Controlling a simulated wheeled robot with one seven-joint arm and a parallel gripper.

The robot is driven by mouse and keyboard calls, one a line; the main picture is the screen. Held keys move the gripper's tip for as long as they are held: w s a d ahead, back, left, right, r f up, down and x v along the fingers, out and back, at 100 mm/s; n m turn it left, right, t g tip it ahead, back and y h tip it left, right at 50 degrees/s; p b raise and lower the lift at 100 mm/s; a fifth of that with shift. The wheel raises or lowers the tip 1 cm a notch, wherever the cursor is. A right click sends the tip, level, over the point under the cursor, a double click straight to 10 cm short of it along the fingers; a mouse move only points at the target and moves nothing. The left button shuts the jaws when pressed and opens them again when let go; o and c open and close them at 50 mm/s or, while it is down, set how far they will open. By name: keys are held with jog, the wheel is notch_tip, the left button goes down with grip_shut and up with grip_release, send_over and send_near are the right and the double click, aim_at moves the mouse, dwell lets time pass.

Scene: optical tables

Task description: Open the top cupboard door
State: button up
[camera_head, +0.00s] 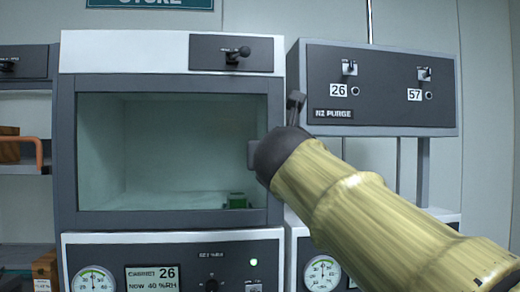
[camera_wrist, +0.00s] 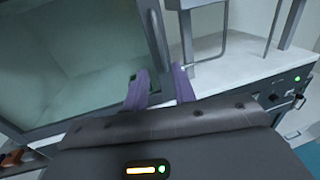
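The upper cabinet has a grey-framed glass door (camera_head: 90,155) that looks closed; it fills the left of the wrist view (camera_wrist: 85,50). A small grey block, perhaps its handle (camera_head: 252,153), shows at the door's right edge, partly hidden by my arm. My gripper (camera_head: 296,101) is at the right side of the door, mostly hidden behind my wrist in the head view. In the wrist view its two purple fingers (camera_wrist: 160,88) are apart, with the door's right frame edge just beyond and between them. Contact with the door cannot be told.
A black lever (camera_head: 238,53) sits on the panel above the door. A purge box (camera_head: 380,88) with two switches stands at right on posts. Below are a control panel (camera_head: 190,262) and gauges. A small green block (camera_head: 237,201) is behind the glass.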

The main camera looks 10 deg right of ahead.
jog(key=w+d+p, duration=0.1)
jog(key=w, duration=0.3)
jog(key=w+p, duration=0.1)
jog(key=w, duration=0.4)
jog(key=w+d+p, duration=0.1)
jog(key=w, duration=0.3)
jog(key=shift+w+d+p, duration=0.25)
jog(key=shift+d+p, duration=0.1)
grip_shut()
jog(key=shift+s, duration=0.1)
